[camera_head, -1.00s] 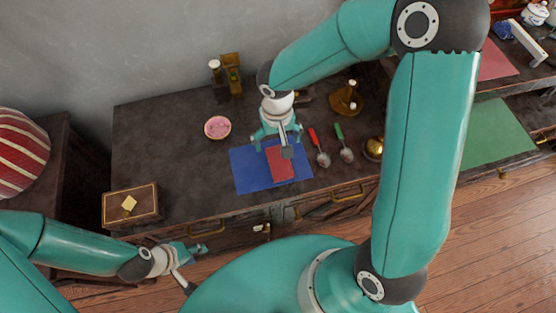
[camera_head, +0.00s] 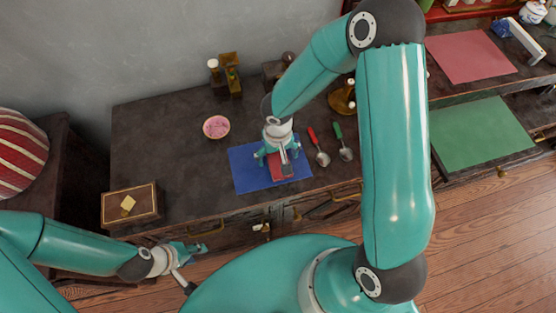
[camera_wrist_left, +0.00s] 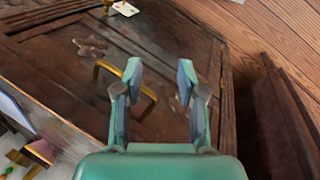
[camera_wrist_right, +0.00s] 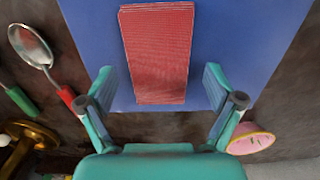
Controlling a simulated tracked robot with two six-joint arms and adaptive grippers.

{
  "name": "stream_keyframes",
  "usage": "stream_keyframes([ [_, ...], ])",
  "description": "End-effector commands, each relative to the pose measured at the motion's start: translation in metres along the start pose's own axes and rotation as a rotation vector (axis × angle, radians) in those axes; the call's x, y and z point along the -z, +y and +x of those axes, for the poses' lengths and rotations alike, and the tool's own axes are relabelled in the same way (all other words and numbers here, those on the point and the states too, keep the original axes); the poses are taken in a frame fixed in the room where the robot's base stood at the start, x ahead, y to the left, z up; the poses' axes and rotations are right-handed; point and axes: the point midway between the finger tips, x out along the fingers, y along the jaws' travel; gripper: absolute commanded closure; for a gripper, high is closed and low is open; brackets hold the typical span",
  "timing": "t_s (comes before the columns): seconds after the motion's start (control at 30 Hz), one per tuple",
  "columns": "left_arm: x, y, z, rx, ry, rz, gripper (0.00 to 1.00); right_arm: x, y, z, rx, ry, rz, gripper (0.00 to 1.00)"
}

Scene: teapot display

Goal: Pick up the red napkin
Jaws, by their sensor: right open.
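The red napkin (camera_wrist_right: 157,55) is a flat folded rectangle lying on a blue mat (camera_wrist_right: 235,50) on the dark cabinet top. In the head view the napkin (camera_head: 279,174) is partly hidden by my right gripper (camera_head: 277,160). In the right wrist view my right gripper (camera_wrist_right: 168,88) is open, its fingers on either side of the napkin's near end, with nothing between them that it grips. My left gripper (camera_head: 199,250) is low in front of the cabinet. In the left wrist view it (camera_wrist_left: 158,75) is open and empty, facing a cabinet front with a brass handle (camera_wrist_left: 140,92).
A red-handled spoon (camera_head: 321,156) and a green-handled spoon (camera_head: 344,152) lie right of the mat. A pink bowl (camera_head: 216,128) stands to its left. A wooden box (camera_head: 131,205) sits at the front left. A brass stand (camera_head: 342,100) is behind the spoons.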

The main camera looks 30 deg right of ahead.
Motion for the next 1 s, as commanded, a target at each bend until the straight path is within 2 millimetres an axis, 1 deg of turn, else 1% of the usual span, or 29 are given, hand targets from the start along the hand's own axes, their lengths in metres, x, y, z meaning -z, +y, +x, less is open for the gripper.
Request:
stream_keyframes([
  [0.03,0.0,0.0,0.0,0.0,0.0,0.0,0.6,0.0,0.0,0.0,0.0,0.0,0.0,0.08],
  [0.27,0.0,0.0,0.0,0.0,0.0,0.0,0.6,0.0,0.0,-0.001,0.0,0.0,0.0,0.47],
  [0.3,0.0,0.0,0.0,0.0,0.0,0.0,0.6,0.0,0.0,-0.001,0.0,0.0,0.0,0.53],
  [0.37,0.0,0.0,0.0,0.0,0.0,0.0,0.6,0.0,0.0,-0.001,0.0,0.0,0.0,0.63],
  [0.4,0.0,0.0,0.0,0.0,0.0,0.0,0.6,0.0,0.0,-0.001,0.0,0.0,0.0,0.7],
  [0.43,0.0,0.0,0.0,0.0,0.0,0.0,0.6,0.0,0.0,-0.001,0.0,0.0,0.0,0.72],
  [0.77,0.0,0.0,-0.001,0.0,0.0,0.0,0.6,0.001,0.0,-0.004,0.0,0.002,0.001,0.72],
  [0.93,0.0,0.001,-0.003,0.0,0.0,0.0,0.6,0.001,0.0,-0.016,-0.001,0.003,0.001,0.72],
  [1.0,0.0,0.002,-0.004,0.0,0.0,0.0,0.6,0.001,0.0,-0.026,0.0,0.005,0.001,0.72],
])
